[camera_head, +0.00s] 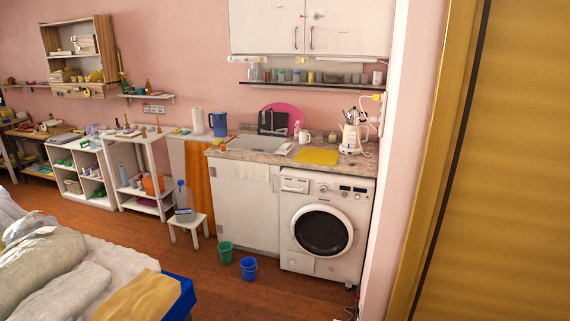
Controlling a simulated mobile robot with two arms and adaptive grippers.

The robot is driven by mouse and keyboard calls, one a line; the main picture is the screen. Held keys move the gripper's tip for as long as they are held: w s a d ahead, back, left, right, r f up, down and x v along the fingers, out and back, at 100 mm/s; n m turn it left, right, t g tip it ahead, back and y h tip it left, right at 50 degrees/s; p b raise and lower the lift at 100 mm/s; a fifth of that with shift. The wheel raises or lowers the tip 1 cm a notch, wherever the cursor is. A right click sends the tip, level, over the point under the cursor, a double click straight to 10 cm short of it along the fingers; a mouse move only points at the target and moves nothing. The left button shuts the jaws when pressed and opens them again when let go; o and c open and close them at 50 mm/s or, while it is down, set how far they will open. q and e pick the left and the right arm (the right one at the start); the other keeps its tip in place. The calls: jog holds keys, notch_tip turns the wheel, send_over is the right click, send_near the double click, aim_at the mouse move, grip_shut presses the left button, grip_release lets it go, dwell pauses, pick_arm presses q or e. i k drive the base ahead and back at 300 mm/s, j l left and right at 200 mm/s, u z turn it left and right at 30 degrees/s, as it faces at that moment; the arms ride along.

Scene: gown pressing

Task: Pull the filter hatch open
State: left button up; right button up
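A white front-loading washing machine (328,184) stands under the right end of the counter. Its round dark door (322,231) looks shut. Low on its front, below the door, are small panel outlines: one at the left (300,263) and one with a small dark mark right of it (332,268). The filter hatch appears to be among these panels, but I cannot tell which one it is. They look flush with the front, so the hatch appears closed. Neither of my grippers is in view.
A green bucket (225,252) and a blue bucket (249,268) stand on the floor left of the machine. A white stool (187,220) holds a large bottle. A bed (70,275) fills the lower left. A yellow-brown door (500,170) stands at the right. Bare floor (290,296) lies before the machine.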

aim_at(298, 261)
jog(key=i, duration=1.8)
jog(key=i+j, duration=0.15)
jog(key=i, duration=0.35)
jog(key=i+j, duration=0.2)
jog(key=i, duration=0.25)
jog(key=i+j, duration=0.15)
jog(key=i, duration=0.35)
jog(key=i+j+z, duration=0.1)
jog(key=i, duration=0.35)
jog(key=j, duration=0.05)
